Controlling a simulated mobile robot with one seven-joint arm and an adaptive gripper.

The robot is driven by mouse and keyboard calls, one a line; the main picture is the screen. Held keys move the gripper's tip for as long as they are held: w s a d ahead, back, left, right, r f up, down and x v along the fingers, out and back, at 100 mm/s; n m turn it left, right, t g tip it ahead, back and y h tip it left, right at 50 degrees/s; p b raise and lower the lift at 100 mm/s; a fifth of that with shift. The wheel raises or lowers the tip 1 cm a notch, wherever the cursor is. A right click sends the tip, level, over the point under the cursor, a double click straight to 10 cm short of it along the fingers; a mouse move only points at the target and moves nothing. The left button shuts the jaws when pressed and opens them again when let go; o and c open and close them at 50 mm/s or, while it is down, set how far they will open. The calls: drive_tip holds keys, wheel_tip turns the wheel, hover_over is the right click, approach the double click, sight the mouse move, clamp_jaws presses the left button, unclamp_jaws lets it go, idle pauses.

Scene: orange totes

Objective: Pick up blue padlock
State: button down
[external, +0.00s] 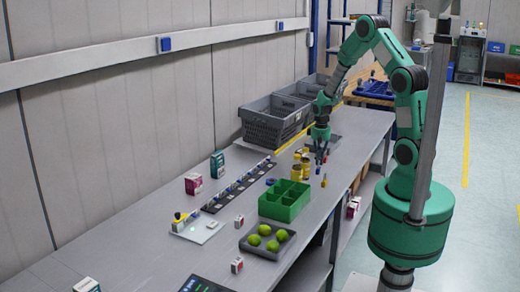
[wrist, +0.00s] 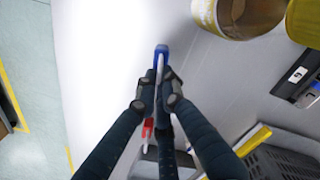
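The blue padlock (wrist: 162,50) shows in the wrist view just beyond my fingertips, with its blue end outward and a thin pale part running back between the fingers. My gripper (wrist: 159,88) has its fingertips close together on either side of that pale part and appears shut on it. The fingers hide the rest of the padlock. In the external view my gripper (external: 320,158) points down over the bench, with a small blue spot (external: 318,170) at its tips. I cannot tell whether the padlock is clear of the bench.
Yellow cans (external: 298,172) stand close to the left of my gripper. A green divided box (external: 285,201) and a dark tray of limes (external: 267,241) lie nearer. Grey crates (external: 272,122) stand behind. A red item (wrist: 148,128) shows behind my fingers. The bench edge is near on the right.

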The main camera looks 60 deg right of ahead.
drive_tip(key=shift+r, duration=0.1)
idle(0.4)
drive_tip(key=shift+r, duration=0.4)
wheel_tip(320, 180, up, 3)
drive_tip(key=shift+s+a+f+p, duration=0.1)
drive_tip(key=shift+p, duration=0.2)
drive_tip(key=s+a+r, duration=0.1)
drive_tip(key=s+a, duration=0.6)
drive_tip(key=s, duration=0.7)
drive_tip(key=shift+a+p, duration=0.15)
drive_tip(key=shift+p, duration=0.3)
drive_tip(key=shift+w+r, duration=0.1)
drive_tip(key=shift+r, duration=0.05)
